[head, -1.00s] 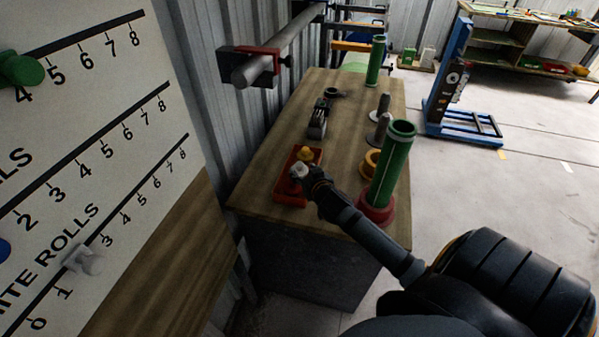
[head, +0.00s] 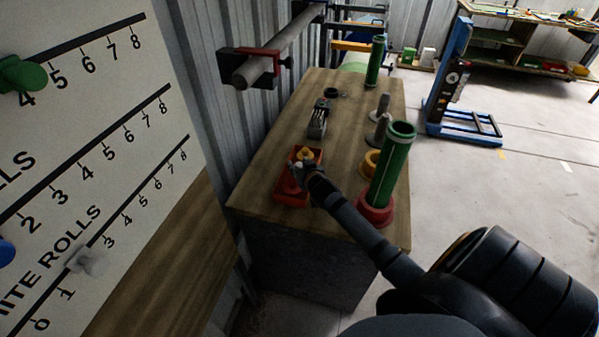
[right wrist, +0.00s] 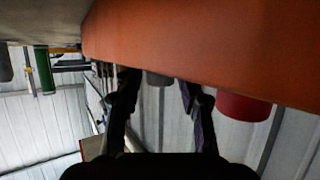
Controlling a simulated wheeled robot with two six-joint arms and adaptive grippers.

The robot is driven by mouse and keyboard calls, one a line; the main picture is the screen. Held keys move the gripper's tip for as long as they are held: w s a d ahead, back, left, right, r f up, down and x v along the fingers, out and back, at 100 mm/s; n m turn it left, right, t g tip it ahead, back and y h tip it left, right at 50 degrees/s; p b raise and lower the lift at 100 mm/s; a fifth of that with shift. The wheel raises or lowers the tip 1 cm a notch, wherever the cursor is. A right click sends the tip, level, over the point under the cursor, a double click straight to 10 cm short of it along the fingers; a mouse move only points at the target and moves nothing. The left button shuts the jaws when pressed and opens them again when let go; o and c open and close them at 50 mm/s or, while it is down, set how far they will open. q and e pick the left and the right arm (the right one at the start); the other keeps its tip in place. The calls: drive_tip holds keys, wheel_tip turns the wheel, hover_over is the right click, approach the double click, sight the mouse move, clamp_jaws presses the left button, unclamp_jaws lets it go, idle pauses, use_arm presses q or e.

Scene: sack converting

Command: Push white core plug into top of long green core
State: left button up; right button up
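The long green core (head: 392,165) stands upright in a red ring base (head: 376,210) at the table's front right; its open top faces up. My right gripper (head: 307,173) is low at the red-orange tray (head: 283,196), left of the core. In the head view it mostly hides the white plug. The right wrist view shows the gripper's two fingers (right wrist: 160,95) spread apart, with a pale grey-white plug (right wrist: 158,79) between them, past the orange tray wall. A gap seems to show on each side of it. My left gripper is not in view.
A yellow plug (head: 305,154) sits in the tray, and a red one (right wrist: 243,107) shows in the wrist view. Yellow ring (head: 371,163), grey posts (head: 382,105) and another green core (head: 375,62) stand on the table. A metal tool (head: 318,120) lies behind the tray.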

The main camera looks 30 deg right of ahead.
clamp_jaws()
